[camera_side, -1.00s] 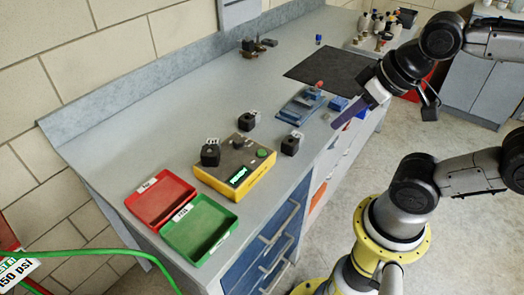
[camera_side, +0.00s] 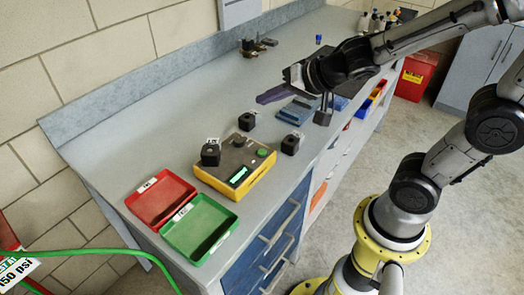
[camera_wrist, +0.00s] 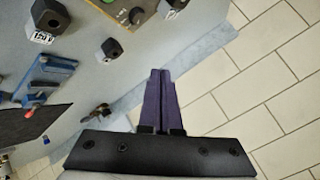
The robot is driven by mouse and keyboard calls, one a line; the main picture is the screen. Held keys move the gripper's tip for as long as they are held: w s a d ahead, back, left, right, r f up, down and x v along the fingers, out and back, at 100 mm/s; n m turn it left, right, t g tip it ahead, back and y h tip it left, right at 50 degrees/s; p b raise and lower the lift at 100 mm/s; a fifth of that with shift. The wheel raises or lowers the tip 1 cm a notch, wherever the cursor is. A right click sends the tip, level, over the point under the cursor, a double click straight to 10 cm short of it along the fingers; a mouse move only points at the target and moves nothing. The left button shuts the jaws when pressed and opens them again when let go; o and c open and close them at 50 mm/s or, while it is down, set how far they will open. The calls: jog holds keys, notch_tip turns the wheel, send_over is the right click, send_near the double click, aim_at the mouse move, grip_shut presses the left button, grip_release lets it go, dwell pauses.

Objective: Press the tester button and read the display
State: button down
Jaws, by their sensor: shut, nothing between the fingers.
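The yellow tester (camera_side: 225,187) sits on the bench in the side view, with a green button (camera_side: 262,153) on its dark top and a lit green display (camera_side: 238,175); its reading is too small to make out. The fingers (camera_wrist: 160,72) also show in the wrist view.
Two more labelled black blocks (camera_side: 248,121) (camera_side: 291,144) stand between the tester and the blue vise (camera_side: 297,111). A red tray (camera_side: 138,208) and a green tray (camera_side: 222,246) lie left of the tester. Small brass-coloured parts (camera_side: 258,47) lie by the back wall.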

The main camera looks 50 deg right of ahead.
aim_at(262, 152)
jog(key=shift+w+a+f+n+g, duration=0.1)
jog(key=shift+f+g, duration=0.1)
jog(key=shift+f, duration=0.45)
jog(key=shift+w+d+f+n+g, duration=0.1)
jog(key=shift+f+g, duration=0.1)
jog(key=shift+f, duration=0.45)
jog(key=shift+a+f+n+g, duration=0.1)
jog(key=shift+f+g, duration=0.1)
jog(key=shift+f, duration=0.45)
jog(key=shift+f, duration=0.15)
jog(key=shift+f, duration=4.15)
jog(key=shift+f, duration=0.1)
jog(key=shift+f, duration=0.4)
jog(key=shift+f, duration=0.4)
jog(key=shift+r, duration=0.8)
